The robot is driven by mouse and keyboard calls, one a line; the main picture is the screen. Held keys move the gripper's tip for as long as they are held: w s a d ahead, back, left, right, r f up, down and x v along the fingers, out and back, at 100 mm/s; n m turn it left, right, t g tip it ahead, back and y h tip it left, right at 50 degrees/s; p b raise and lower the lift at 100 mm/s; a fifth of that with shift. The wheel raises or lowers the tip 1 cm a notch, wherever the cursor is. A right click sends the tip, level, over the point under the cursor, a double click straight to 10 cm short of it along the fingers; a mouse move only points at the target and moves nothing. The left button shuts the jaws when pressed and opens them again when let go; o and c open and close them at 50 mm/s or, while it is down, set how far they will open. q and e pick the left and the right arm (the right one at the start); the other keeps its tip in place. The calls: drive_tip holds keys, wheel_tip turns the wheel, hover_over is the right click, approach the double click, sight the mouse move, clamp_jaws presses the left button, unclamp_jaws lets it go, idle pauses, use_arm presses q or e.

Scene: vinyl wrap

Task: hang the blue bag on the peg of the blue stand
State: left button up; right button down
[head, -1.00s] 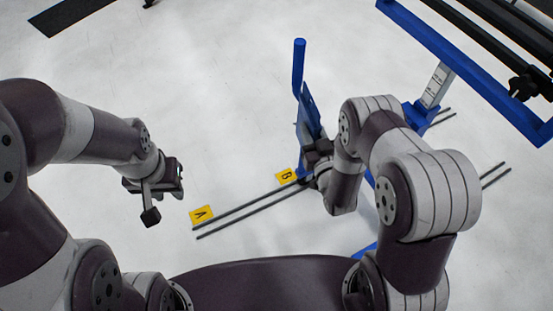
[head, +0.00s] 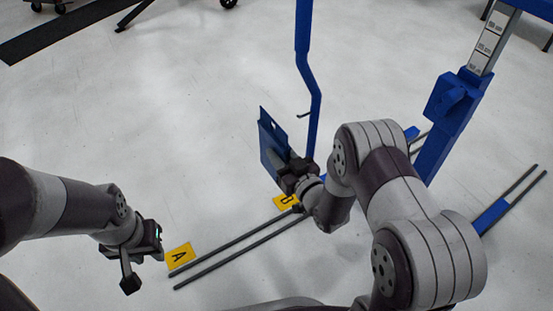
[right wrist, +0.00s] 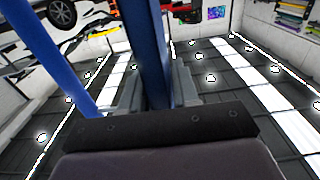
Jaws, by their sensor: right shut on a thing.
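The blue bag (head: 269,147) is a flat dark-blue panel with a slot near its top. My right gripper (head: 283,170) is shut on its lower part and holds it up, tilted, in the head view. The blue stand (head: 305,60) is a bent upright pole just right of the bag. A small dark peg (head: 303,115) sticks out leftward from the pole, up and right of the bag's slot. In the right wrist view, the bag (right wrist: 148,45) shows edge-on between the fingers, with the stand's pole (right wrist: 52,60) at left. My left gripper (head: 140,250) is at lower left, apart from everything; its jaw opening is unclear.
Yellow markers A (head: 179,256) and B (head: 286,202) lie on the floor beside two dark rails (head: 235,247). Another blue upright (head: 445,125) stands at right, with a blue-banded rail (head: 491,215) near it. The floor left of the bag is clear.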

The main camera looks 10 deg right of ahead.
drive_tip(key=w+d+b, duration=0.1)
drive_tip(key=w+d, duration=0.2)
drive_tip(key=d, duration=0.5)
idle(0.7)
idle(0.8)
drive_tip(key=shift+f, duration=0.4)
drive_tip(key=shift+f+b, duration=0.35)
drive_tip(key=shift+b, duration=0.05)
idle(0.3)
